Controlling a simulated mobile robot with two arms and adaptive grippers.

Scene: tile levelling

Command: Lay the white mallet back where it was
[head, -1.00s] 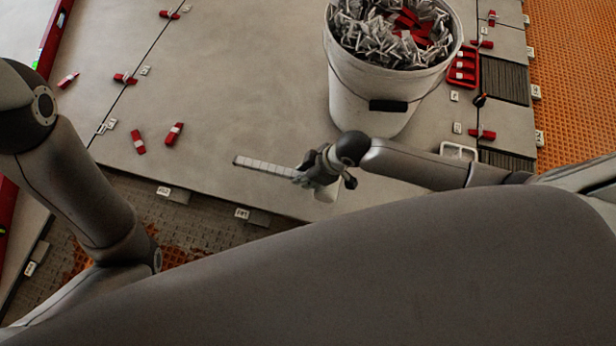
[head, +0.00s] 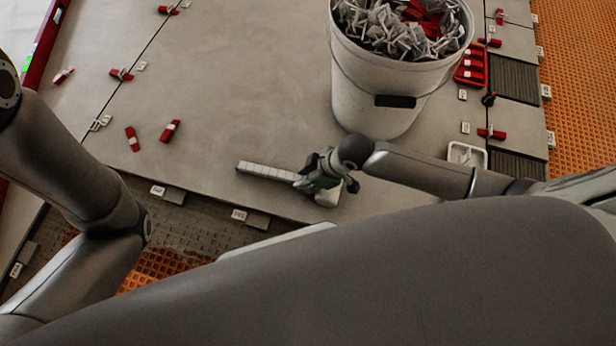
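The white mallet has a pale, banded handle (head: 265,171) pointing left and a whitish head (head: 329,195) at its right end. It is low over, or on, the large grey tile near the tile's front edge; I cannot tell whether it touches. My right gripper (head: 318,180) is around the mallet beside its head, with its fingers closed about it and partly hiding it. My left arm comes in at the left, but its gripper is not in view.
A white bucket (head: 350,98) full of clips and red wedges stands behind my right gripper. Red wedges (head: 170,131) lie on the tile at the left. A red tray (head: 471,66) and a white tray (head: 466,155) are at the right.

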